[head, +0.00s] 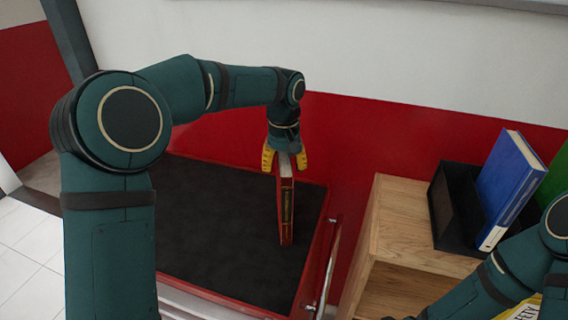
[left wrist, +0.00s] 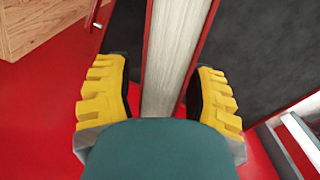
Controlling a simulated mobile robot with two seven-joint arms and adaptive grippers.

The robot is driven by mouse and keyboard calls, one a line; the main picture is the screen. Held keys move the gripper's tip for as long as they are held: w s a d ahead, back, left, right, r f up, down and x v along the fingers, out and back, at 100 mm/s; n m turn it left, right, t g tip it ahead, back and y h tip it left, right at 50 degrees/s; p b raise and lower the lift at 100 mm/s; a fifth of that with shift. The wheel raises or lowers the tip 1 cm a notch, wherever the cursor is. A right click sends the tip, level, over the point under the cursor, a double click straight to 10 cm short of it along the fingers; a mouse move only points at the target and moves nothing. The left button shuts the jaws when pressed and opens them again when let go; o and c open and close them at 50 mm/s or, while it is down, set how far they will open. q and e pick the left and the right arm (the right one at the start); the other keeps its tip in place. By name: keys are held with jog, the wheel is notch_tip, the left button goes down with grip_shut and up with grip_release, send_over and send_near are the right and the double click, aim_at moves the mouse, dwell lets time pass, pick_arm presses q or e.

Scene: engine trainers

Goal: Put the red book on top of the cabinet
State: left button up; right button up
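The red book (head: 286,212) is upright, spine towards the head camera, over the black top of the red cabinet (head: 215,225). Its lower end appears to rest on that top near the right side, but contact is hard to judge. My left gripper (head: 285,162) is above the book, with its yellow fingers spread on either side of the upper end. In the left wrist view the pale page edge of the book (left wrist: 172,55) runs between the fingers, with a gap beside the left one. My right arm enters at lower right; its gripper is out of view.
A wooden shelf unit (head: 400,222) stands to the right, with a black holder (head: 448,205), a blue book (head: 510,180) and a green book (head: 555,180). A metal rail (head: 329,268) runs along the cabinet's right side. A red and white wall is behind. The cabinet's left part is clear.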

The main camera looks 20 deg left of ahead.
pick_arm(q)
notch_tip(320, 180, up, 12)
jog(key=p, duration=0.2)
jog(key=shift+r, duration=0.15)
dwell(0.4)
dwell(0.3)
